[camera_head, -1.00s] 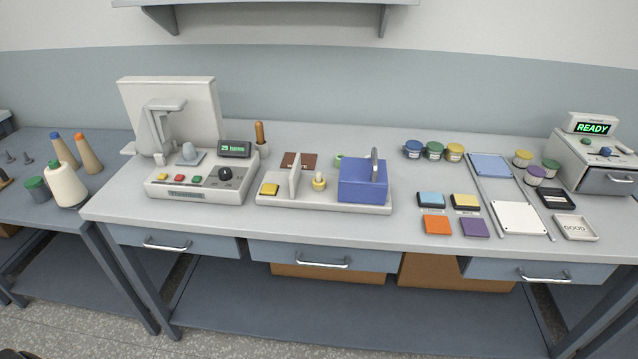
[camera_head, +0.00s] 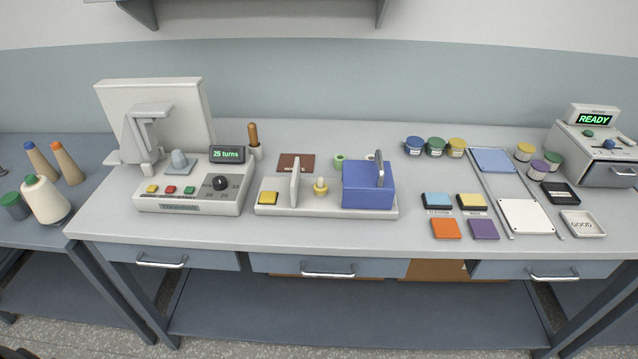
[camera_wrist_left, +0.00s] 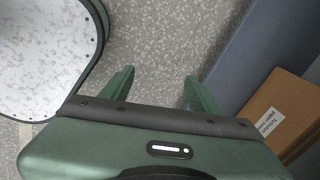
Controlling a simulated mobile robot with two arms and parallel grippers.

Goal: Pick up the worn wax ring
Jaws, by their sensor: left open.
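A pale yellow ring-like piece (camera_head: 320,189) sits around a small post on the long grey fixture (camera_head: 275,210), between an upright white plate (camera_head: 295,184) and a blue block with a handle (camera_head: 368,187). I cannot tell for sure that it is the worn wax ring. A small green ring-shaped piece (camera_head: 338,161) and a partly hidden white one (camera_head: 371,157) stand behind the fixture. My left gripper (camera_wrist_left: 158,88) shows in the left wrist view, open and empty above the speckled floor, away from the bench top. My right gripper is not in view.
A winding machine (camera_head: 190,200) reading "25 turns" stands left of the fixture. A brown mat (camera_head: 296,160) lies behind it. Pots (camera_head: 435,147), coloured pads (camera_head: 445,229) and a "GOOD" tray (camera_head: 583,224) are to the right. A cardboard box (camera_wrist_left: 279,112) is below. The bench front is clear.

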